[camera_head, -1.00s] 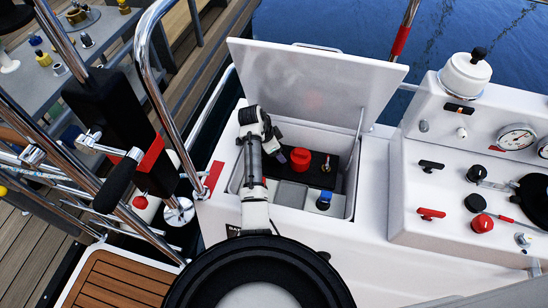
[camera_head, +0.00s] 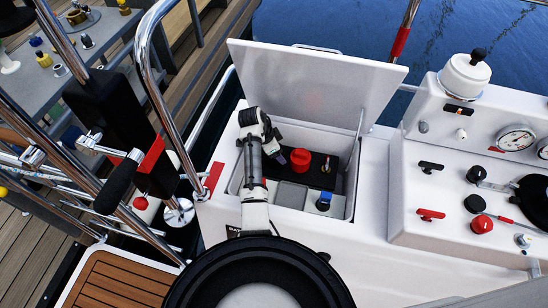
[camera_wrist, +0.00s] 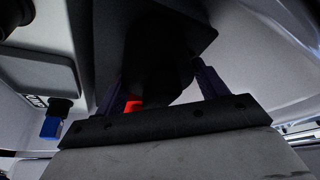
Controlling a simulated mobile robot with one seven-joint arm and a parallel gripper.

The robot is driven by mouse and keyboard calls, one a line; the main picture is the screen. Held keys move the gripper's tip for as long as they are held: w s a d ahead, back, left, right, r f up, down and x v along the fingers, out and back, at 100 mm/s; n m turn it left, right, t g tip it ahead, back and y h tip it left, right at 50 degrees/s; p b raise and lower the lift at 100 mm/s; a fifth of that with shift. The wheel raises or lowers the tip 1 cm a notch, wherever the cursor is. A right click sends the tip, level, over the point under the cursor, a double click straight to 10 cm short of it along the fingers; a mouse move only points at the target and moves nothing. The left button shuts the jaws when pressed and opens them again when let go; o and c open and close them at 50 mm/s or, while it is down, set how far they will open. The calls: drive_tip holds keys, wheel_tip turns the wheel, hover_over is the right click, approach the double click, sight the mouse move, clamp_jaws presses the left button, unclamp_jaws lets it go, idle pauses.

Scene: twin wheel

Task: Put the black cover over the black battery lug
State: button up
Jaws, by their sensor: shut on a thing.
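In the head view my gripper (camera_head: 281,157) is inside the open battery box, left of the red cover (camera_head: 301,160). In the wrist view its two purple fingers (camera_wrist: 160,88) are shut on a dark piece, the black cover (camera_wrist: 158,68). The cover's outline is hard to make out in shadow. A bit of red shows beside the left finger. The black battery (camera_head: 345,165) lies under the red cover. The black battery lug cannot be made out. I cannot tell whether the cover touches it.
The raised white lid (camera_head: 315,80) stands behind the box. Box walls (camera_head: 351,190) surround my gripper closely. A blue-capped part (camera_head: 323,202) and a grey block (camera_head: 291,196) sit at the front. A control console (camera_head: 450,185) stands to the right.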

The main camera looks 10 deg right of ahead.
idle(0.4)
drive_tip(key=shift+r+p, duration=2.2)
drive_tip(key=shift+r, duration=0.25)
drive_tip(key=shift+r, duration=0.1)
drive_tip(key=shift+r+p, duration=0.4)
drive_tip(key=shift+p, duration=0.05)
wheel_tip(320, 180, up, 3)
drive_tip(key=p, duration=0.2)
drive_tip(key=shift+f+p, duration=0.15)
drive_tip(key=shift+p, duration=0.15)
drive_tip(key=shift+f+b, duration=1.9)
drive_tip(key=shift+f, duration=0.95)
drive_tip(key=shift+f+b, duration=0.9)
drive_tip(key=shift+f, duration=0.45)
drive_tip(key=shift+f, duration=0.15)
